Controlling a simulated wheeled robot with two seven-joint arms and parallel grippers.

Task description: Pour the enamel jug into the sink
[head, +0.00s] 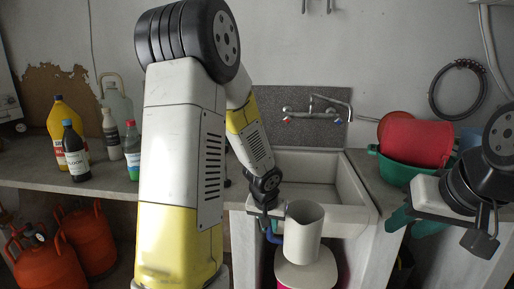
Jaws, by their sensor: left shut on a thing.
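The enamel jug (303,240) is white with a blue handle on its left side. It is upright, or nearly so, and hangs in front of the sink's front edge. My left gripper (269,218) is shut on the jug at its handle; the fingertips are small and partly hidden. The white sink (362,212) stands behind the jug against the wall, and its basin looks empty from here. The jug's contents cannot be seen. My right gripper (482,240) is at the right edge, away from the jug and sink, and its jaws are unclear.
A wall tap (318,112) reaches over the sink. Green and red basins (400,168) stand right of it. Several bottles (74,152) stand on the left counter, with orange gas cylinders (50,265) below. A white-lidded pink container (308,272) stands under the jug.

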